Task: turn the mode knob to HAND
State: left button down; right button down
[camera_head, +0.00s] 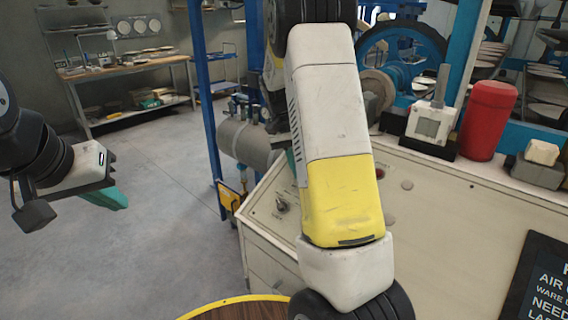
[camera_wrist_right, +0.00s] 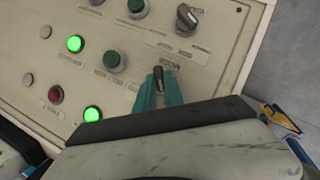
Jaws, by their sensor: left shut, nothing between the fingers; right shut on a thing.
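My right gripper (camera_wrist_right: 159,93) has its teal fingers shut on a small black knob (camera_wrist_right: 159,77) on the cream control panel (camera_wrist_right: 30,98). The knob's lever stands roughly upright in the right wrist view; its label is too small to read, so I cannot confirm which setting it points to. A second, larger knob (camera_wrist_right: 187,18) sits farther up the panel, apart from the fingers. In the head view, my right arm hides most of the panel and the held knob. My left gripper (camera_head: 112,197) is shut and empty, above the floor at the left, away from the panel.
A red cylinder (camera_head: 488,120) and a white device (camera_head: 431,122) stand on the cabinet top. The floor (camera_head: 150,250) at left is clear.

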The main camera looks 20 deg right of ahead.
jog(key=shift+a+f+n+h, duration=0.1)
jog(key=shift+f+n+h, duration=0.1)
jog(key=shift+n+h, duration=0.45)
jog(key=shift+n+g, duration=0.3)
jog(key=shift+n, duration=0.05)
jog(key=c, duration=1.4)
grip_release()
jog(key=shift+c, duration=0.2)
jog(key=shift+r, duration=0.1)
jog(key=v, duration=0.7)
jog(key=shift+r, duration=0.35)
